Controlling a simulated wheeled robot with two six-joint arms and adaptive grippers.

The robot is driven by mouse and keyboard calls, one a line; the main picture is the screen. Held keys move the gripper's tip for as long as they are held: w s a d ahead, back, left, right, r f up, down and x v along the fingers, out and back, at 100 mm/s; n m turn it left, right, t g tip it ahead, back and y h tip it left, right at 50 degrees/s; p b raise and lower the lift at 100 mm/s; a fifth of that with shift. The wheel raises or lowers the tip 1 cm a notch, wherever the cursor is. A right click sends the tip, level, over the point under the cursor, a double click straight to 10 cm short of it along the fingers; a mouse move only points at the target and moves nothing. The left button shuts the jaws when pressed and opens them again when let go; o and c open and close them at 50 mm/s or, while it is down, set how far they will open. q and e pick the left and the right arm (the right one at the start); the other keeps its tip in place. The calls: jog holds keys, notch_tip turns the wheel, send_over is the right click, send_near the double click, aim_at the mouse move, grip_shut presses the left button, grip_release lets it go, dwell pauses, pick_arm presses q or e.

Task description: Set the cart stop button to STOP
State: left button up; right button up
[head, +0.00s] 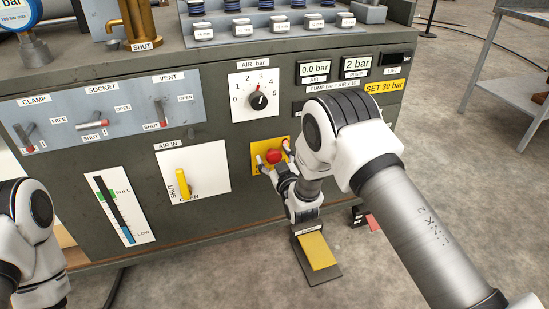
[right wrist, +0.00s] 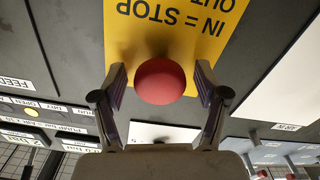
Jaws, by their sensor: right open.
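The stop button (head: 273,157) is a round red knob on a yellow plate (head: 257,163) on the cart's front panel. In the right wrist view, the red knob (right wrist: 160,82) sits in front of the yellow plate (right wrist: 180,25), which reads upside down "IN = STOP" and "OUT". The rest of the lettering is cut off. My right gripper (head: 274,154) is open at the button. In the right wrist view its fingers (right wrist: 161,73) stand on either side of the knob, with small gaps visible. I cannot tell whether the knob is in or out.
The AIR dial (head: 258,100) is above the button, and the yellow AIR IN lever (head: 183,184) is to its left. CLAMP, SOCKET and VENT switches (head: 92,123) are at the upper left. A yellow pedal (head: 317,251) is on the floor below. My left arm shows at the left edge.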

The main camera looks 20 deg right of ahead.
jog(key=s, duration=1.2)
jog(key=shift+d, duration=0.25)
jog(key=s+d+f+m+g+h, duration=0.15)
jog(key=s+d+f+g, duration=0.25)
jog(key=s+f+g, duration=0.8)
jog(key=s+f+m+g, duration=0.1)
jog(key=s+f+g, duration=0.35)
jog(key=s, duration=0.75)
jog(key=s+f+m+g, duration=0.1)
jog(key=s+f, duration=0.6)
jog(key=s, duration=0.4)
notch_tip(320, 180, up, 34)
jog(key=p, duration=3.4)
jog(key=shift+s+r+y, duration=0.25)
jog(key=shift+y, duration=0.2)
